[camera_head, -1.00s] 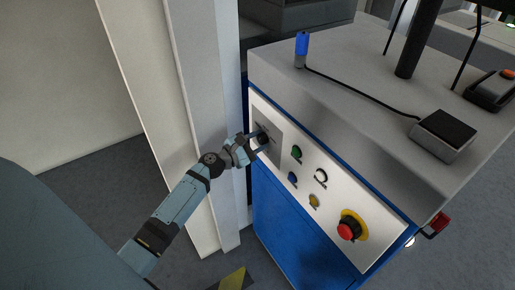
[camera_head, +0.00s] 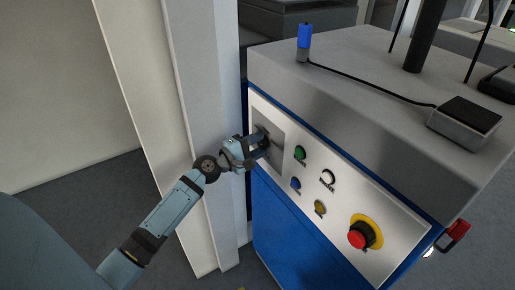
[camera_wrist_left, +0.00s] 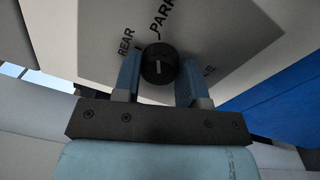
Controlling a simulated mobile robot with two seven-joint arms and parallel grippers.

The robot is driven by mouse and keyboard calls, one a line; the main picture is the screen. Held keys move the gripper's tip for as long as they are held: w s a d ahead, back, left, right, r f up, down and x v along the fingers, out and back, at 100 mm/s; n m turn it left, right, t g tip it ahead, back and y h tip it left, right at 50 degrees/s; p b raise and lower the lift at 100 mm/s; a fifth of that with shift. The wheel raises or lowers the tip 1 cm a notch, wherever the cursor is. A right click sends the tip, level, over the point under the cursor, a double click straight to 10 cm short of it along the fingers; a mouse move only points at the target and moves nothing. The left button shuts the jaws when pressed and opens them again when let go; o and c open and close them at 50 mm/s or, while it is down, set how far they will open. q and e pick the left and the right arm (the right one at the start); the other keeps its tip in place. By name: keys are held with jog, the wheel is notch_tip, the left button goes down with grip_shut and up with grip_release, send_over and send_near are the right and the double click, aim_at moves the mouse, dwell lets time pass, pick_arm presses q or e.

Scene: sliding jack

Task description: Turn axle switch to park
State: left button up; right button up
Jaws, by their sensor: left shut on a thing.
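The axle switch is a round black knob (camera_wrist_left: 158,66) with a pale line on its face, on a grey plate (camera_wrist_left: 215,30) marked "REAR", "PARK" and a partly hidden third word. My left gripper (camera_wrist_left: 160,80) has its two blue fingers on either side of the knob and is shut on it. In the wrist view the pale line stands roughly upright, while "PARK" is slanted above the knob. In the head view my left gripper (camera_head: 266,147) reaches the grey plate (camera_head: 270,128) at the panel's left end and mostly hides the knob. My right gripper is not in view.
The panel also carries green (camera_head: 300,153), white (camera_head: 327,177), blue (camera_head: 295,183) and yellow (camera_head: 320,207) buttons, and a red emergency stop (camera_head: 361,236). A white post (camera_head: 205,100) stands close beside my left arm.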

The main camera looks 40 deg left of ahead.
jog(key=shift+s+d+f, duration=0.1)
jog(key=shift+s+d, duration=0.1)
pick_arm(q)
jog(key=o, duration=0.9)
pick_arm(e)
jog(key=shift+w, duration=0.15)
pick_arm(q)
jog(key=shift+s, duration=0.15)
jog(key=b+v, duration=0.2)
jog(key=v, duration=1.1)
jog(key=shift+s+a+b, duration=0.1)
jog(key=shift+s+b, duration=0.2)
jog(key=shift+b, duration=0.05)
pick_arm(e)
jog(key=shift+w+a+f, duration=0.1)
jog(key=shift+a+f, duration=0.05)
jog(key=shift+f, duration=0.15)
